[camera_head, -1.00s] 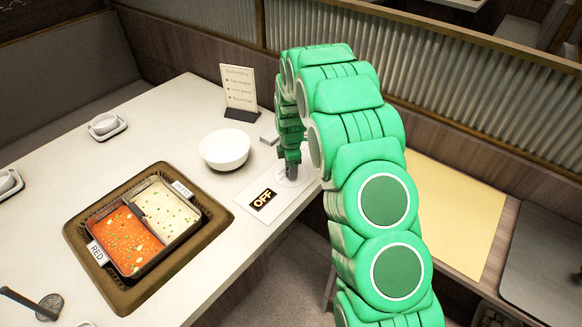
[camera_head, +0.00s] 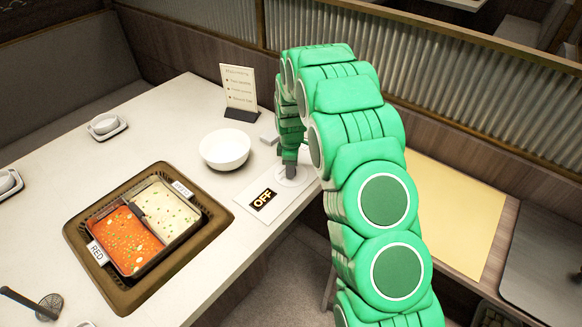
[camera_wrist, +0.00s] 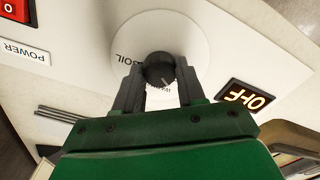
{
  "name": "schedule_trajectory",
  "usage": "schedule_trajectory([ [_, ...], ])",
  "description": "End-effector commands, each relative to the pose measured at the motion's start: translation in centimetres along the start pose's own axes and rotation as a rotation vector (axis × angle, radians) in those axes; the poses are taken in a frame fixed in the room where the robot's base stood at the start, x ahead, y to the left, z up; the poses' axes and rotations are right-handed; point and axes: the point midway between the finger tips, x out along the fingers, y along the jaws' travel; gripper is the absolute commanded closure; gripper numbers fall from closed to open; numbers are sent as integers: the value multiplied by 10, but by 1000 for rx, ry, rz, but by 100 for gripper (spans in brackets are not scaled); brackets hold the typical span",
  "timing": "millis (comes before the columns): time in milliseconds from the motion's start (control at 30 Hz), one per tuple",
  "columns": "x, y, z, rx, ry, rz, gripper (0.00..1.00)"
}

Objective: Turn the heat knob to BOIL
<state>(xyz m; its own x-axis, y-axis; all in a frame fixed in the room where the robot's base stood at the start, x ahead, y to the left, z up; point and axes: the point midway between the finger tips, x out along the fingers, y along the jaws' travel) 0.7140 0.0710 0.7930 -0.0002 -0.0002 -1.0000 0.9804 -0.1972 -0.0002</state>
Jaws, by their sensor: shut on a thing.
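The heat knob (camera_wrist: 159,69) is a dark round knob with a light pointer line, on a pale round dial (camera_wrist: 187,30) in the wrist view. The word BOIL shows on the dial to the knob's left, and another label below it is partly covered. My gripper (camera_wrist: 160,82) is shut on the knob, one finger on each side. In the head view my gripper (camera_head: 290,170) reaches down onto the dial at the table's right edge, hiding most of the knob. The display (camera_head: 263,199) beside the dial reads OFF.
A red switch (camera_wrist: 14,10) with a POWER label (camera_wrist: 22,51) is at the left of the wrist view. A white bowl (camera_head: 225,149), a menu card (camera_head: 239,91) and a split pot of red and pale broth (camera_head: 129,262) stand on the table (camera_head: 75,165).

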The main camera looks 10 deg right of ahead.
Motion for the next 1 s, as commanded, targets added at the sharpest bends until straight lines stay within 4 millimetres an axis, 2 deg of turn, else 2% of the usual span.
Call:
schedule_trajectory([
  [1000,0,0,0,966,0,1,91],
])
